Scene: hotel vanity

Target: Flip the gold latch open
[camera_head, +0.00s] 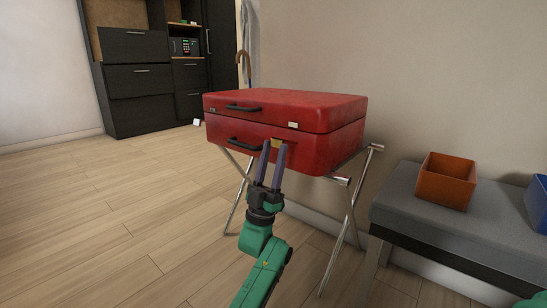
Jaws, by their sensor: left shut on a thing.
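A closed red suitcase (240,123) lies flat on a folding metal stand. The gold latch (276,142) is on its front face, just below the lid seam and right of the middle. My left gripper (274,147) reaches up to the front face, with its two purple fingers on either side of the latch. It is shut on the latch, which partly hides between the fingertips. I cannot tell the latch's exact angle. My right gripper is not in view.
The stand's crossed legs (348,215) are below the suitcase. A grey bench (400,200) at the right bears an orange box (446,181) and a blue box (538,203). A dark cabinet (140,82) stands at the back left. The wood floor at left is clear.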

